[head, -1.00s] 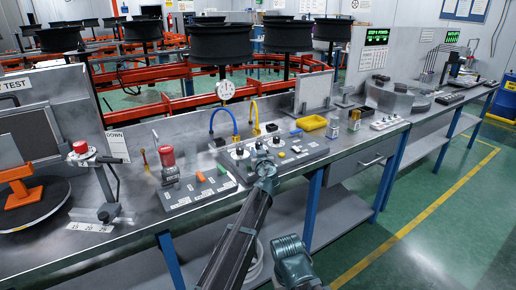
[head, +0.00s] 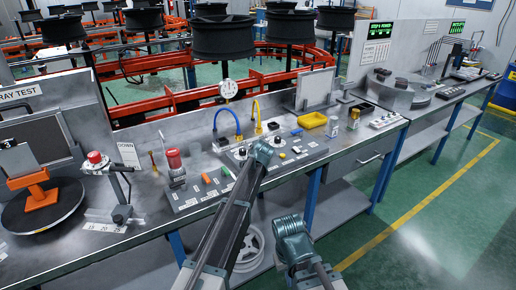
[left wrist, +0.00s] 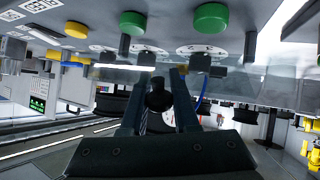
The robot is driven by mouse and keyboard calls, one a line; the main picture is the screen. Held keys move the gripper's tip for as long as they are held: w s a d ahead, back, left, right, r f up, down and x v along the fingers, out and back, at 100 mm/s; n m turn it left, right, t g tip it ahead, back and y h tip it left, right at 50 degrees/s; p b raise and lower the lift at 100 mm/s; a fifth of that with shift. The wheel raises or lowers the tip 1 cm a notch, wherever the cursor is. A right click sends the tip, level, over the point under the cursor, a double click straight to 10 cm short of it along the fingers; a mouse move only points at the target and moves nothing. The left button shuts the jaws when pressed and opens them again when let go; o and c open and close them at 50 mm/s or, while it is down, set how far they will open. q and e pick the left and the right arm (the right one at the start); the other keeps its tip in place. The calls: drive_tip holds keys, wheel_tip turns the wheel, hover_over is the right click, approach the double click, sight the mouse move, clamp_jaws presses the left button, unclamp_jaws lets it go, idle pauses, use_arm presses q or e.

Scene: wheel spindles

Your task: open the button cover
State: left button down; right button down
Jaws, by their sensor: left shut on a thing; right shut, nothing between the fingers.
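I cannot clearly make out a button cover. A grey control panel (head: 312,157) with several knobs and buttons sits on the bench. My left gripper (head: 263,148) reaches over its front part and hides some of it. In the left wrist view, my left gripper (left wrist: 158,98) is shut on a small black knob-like part (left wrist: 158,94), with green buttons (left wrist: 211,17) and a yellow button (left wrist: 76,29) beyond the fingers. My right gripper (head: 293,228) is shut and empty, low in front of the bench and apart from the panel.
A red-topped stand (head: 95,158) and an orange bracket (head: 36,190) are further left. The green floor at right is clear.

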use_arm(q)
drive_tip(key=shift+w, duration=0.1)
drive_tip(key=c, duration=0.7)
unclamp_jaws()
drive_tip(key=shift+r, duration=0.1)
drive_tip(key=p+v, duration=0.7)
drive_tip(key=v, duration=0.6)
drive_tip(key=shift+s+r, duration=0.2)
drive_tip(key=shift+s, duration=0.15)
